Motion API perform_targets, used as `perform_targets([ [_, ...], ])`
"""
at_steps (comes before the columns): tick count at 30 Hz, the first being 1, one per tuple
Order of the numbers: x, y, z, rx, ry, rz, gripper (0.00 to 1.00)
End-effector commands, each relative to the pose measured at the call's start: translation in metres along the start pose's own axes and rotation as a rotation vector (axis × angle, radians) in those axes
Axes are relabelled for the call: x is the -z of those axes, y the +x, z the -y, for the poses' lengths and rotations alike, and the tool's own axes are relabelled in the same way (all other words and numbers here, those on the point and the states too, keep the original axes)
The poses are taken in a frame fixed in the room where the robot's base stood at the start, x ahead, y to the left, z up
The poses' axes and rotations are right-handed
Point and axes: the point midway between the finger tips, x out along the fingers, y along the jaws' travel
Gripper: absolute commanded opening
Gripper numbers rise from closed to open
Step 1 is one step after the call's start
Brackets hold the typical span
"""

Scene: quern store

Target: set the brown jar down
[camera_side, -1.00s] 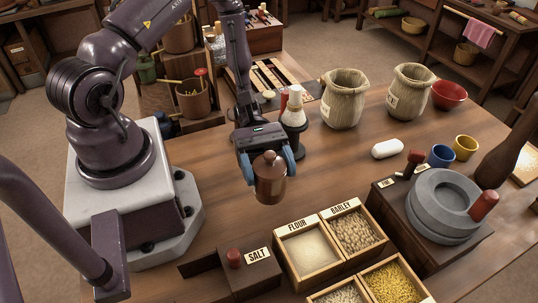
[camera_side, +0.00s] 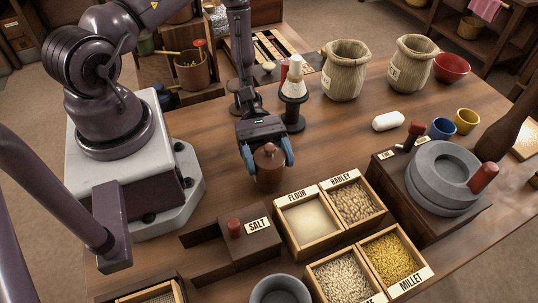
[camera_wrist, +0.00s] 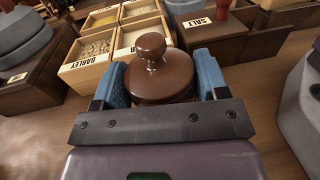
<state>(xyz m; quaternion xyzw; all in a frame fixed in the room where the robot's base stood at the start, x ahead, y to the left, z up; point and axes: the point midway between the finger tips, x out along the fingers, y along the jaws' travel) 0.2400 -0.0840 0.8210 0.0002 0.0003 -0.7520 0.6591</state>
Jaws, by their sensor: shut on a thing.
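The brown jar (camera_side: 269,175) has a round knob on its lid and is upright. My gripper (camera_side: 270,164) is shut on it, with one blue finger on each side. In the wrist view the jar (camera_wrist: 159,78) fills the space between the blue fingers of my gripper (camera_wrist: 160,86), knob toward the camera. The jar is over the wooden table (camera_side: 215,157), behind the grain boxes and to the left of their far corner. Its base is low, near the tabletop, but I cannot tell whether it touches.
The flour box (camera_side: 308,218) and barley box (camera_side: 354,202) lie just in front and right. The salt box (camera_side: 242,244) is in front. A dark stand with a pale cone (camera_side: 294,90) stands behind the jar. The grey quern (camera_side: 440,180) is at right. Bare table lies left of the jar.

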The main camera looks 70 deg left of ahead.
Motion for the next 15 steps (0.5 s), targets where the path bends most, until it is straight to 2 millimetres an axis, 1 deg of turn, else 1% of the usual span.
perform_targets([
  [15,0.0069,0.0,-0.0004,0.0,0.001,0.002,0.32],
])
